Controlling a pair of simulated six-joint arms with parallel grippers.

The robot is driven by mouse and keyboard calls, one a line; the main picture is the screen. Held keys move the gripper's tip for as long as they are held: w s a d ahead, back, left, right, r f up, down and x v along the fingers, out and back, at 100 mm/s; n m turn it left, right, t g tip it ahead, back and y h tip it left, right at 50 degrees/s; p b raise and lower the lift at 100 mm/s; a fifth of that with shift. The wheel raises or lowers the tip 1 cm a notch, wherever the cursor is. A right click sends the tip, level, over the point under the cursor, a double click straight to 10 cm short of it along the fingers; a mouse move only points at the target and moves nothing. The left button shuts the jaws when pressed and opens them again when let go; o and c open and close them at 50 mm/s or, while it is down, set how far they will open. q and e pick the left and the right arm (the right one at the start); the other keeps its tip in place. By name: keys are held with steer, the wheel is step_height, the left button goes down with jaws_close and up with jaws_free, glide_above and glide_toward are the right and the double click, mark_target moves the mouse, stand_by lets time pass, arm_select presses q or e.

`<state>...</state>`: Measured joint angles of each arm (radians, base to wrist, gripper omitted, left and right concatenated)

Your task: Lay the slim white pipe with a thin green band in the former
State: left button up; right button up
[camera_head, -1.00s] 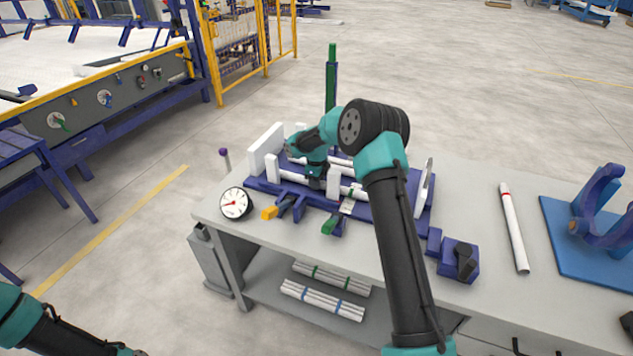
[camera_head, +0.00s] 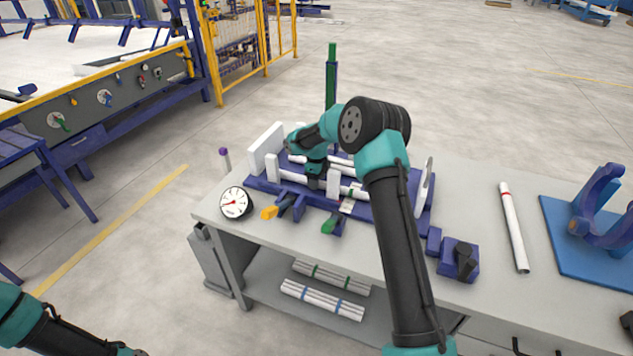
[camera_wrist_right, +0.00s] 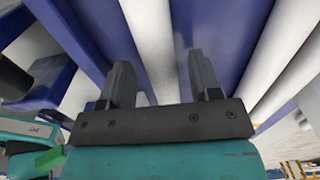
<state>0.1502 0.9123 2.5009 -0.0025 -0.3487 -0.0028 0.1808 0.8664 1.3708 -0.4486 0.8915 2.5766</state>
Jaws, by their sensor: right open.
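The former is a purple frame (camera_head: 262,186) on the bench with white uprights and a white end wall (camera_head: 266,143). The slim white pipe with a thin green band (camera_head: 360,194) lies lengthwise in it, its middle partly hidden by a white upright and my gripper. My right gripper (camera_head: 314,184) is over the former, pointing down. In the right wrist view, its two fingers (camera_wrist_right: 160,85) are apart, with a white pipe (camera_wrist_right: 152,40) running between them, not clamped. My left arm enters at bottom left, but its gripper is out of the picture.
Other white pipes (camera_head: 343,161) lie farther back in the former. A round dial (camera_head: 235,203) stands at its left. A red-banded white pipe (camera_head: 513,228) and a blue stand (camera_head: 585,245) are at right. Bundled pipes (camera_head: 322,300) lie on the lower shelf.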

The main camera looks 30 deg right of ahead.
step_height(320, 180, up, 11)
stand_by(0.4)
steer(key=shift+r, duration=0.1)
stand_by(0.4)
